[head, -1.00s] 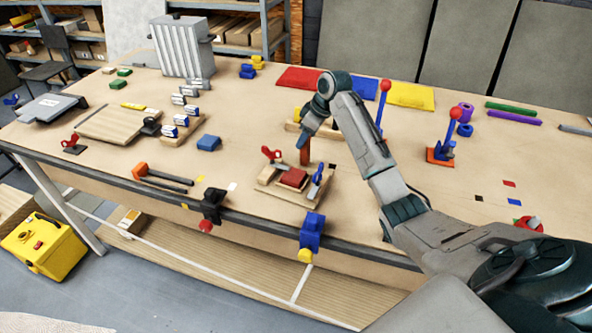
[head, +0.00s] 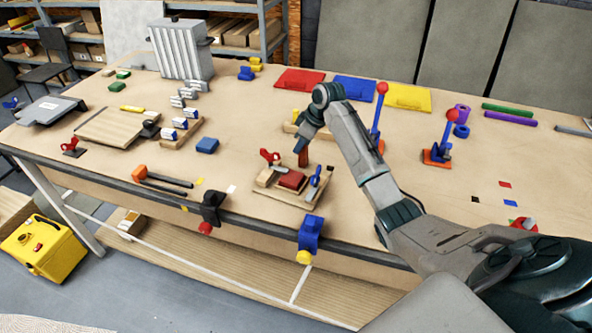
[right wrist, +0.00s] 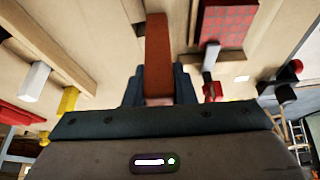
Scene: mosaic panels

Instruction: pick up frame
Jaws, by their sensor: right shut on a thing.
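My right gripper (head: 302,150) is low over the bench behind a small wooden fixture (head: 263,190). It is shut on a rust-red bar (head: 303,159), which stands roughly upright below the fingers. In the right wrist view the bar (right wrist: 157,50) sits between the two dark fingers. The fixture carries a red panel (head: 292,179), a red-handled clamp (head: 269,155) and a blue-handled clamp (head: 315,175). I cannot tell which thing is the frame, or whether the bar touches the bench. My left gripper is not in view.
Two red-knobbed levers (head: 380,115) (head: 446,138) stand right of the gripper. A blue block (head: 207,145) and a mallet-like tool (head: 160,179) lie left. Red, blue and yellow panels (head: 408,97) lie at the back. The bench is fairly clear at right.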

